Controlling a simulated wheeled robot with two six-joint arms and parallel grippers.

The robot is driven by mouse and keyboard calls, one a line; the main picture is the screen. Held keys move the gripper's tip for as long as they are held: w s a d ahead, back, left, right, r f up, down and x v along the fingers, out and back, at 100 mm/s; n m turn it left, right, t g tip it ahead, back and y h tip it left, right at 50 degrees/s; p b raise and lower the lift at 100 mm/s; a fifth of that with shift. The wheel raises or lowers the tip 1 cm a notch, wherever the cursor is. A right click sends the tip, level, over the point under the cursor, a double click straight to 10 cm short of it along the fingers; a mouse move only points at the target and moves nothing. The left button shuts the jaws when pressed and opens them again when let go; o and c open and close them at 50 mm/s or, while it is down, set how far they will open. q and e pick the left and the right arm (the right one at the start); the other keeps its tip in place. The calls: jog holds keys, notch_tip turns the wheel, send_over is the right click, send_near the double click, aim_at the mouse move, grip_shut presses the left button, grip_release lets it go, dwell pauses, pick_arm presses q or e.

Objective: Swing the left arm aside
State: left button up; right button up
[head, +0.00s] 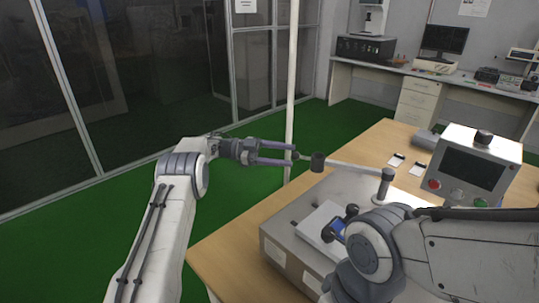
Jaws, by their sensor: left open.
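My left arm comes in from the lower left and reaches up over the green floor, left of the wooden table. My right arm covers the lower right of the view. A dark and blue part near its wrist shows above the machine base, but the right gripper's fingers cannot be made out.
The testing machine base (284,242) and a control box with a screen (473,168) stand on the wooden table (230,246). A white pole (291,90) rises behind my left gripper. Glass partitions stand at the left. Open green floor (110,215) lies left of the table.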

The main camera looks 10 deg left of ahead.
pick_arm(q)
jog(key=a, duration=0.7)
jog(key=shift+b, duration=0.4)
jog(key=shift+w+a, duration=0.1)
